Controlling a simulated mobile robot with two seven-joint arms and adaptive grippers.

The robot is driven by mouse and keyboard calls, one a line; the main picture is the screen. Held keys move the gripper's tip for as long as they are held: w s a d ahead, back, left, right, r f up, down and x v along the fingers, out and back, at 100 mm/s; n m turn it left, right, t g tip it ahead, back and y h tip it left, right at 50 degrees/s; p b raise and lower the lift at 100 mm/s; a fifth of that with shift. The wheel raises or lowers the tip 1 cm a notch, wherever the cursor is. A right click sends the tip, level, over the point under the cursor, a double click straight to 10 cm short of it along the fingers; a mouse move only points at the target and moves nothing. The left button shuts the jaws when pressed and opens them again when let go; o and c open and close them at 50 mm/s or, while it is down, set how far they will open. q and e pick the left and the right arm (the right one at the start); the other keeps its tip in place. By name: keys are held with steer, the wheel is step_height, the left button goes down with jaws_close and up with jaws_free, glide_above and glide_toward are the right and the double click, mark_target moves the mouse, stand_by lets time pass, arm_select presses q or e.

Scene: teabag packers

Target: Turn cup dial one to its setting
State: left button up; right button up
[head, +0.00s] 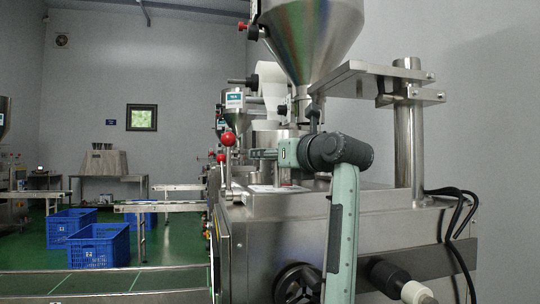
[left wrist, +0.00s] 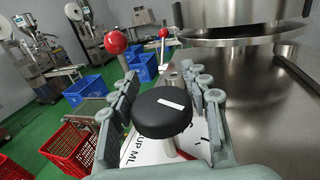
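A round black knob (left wrist: 162,110) with a white mark on its top sits on a short metal post in the left wrist view. Below it is a white dial plate (left wrist: 142,153) with black lettering, partly legible as "UP ML", and some red; the knob and my fingers hide much of it. My left gripper (left wrist: 160,78) has its fingers apart, one on each side of the knob. I cannot tell whether either finger touches it. In the head view my left gripper (head: 262,154) is low over the machine top, pointing left. My right gripper is not in view.
The steel machine top (left wrist: 258,95) extends to the right, below a large hopper (head: 312,40). A red ball-topped lever (head: 228,140) stands close to my gripper. A thick steel post (head: 409,140) rises at right. Blue crates (head: 98,245) stand on the green floor.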

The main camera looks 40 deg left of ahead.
arm_select(q)
steer(key=c, duration=0.8)
